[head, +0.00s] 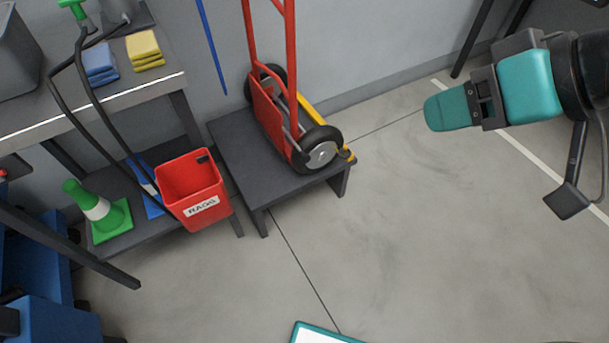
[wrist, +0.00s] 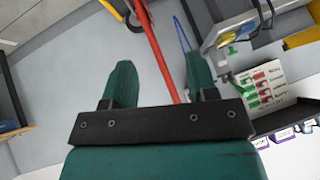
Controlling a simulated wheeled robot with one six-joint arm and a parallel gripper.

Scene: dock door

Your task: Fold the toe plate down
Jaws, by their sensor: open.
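A red hand truck (head: 289,45) stands upright on a low dark platform (head: 232,150), with black wheels on both sides. A flat red panel (head: 268,112) stands up against its frame between the wheels; it looks like the toe plate, folded up. My gripper (head: 435,112) is in the air to the right of the hand truck, clear of it, its fingers pointing left. In the wrist view my gripper (wrist: 160,72) shows two teal fingers spread apart with nothing held. A red pole (wrist: 158,45) shows beyond the gap between them.
A yellow bar (head: 325,125) lies behind the right wheel. A red bin marked RAGS (head: 193,190), a green cone (head: 100,212) and a workbench (head: 90,105) with folded cloths (head: 145,48) stand left. The floor (head: 430,220) at right is clear.

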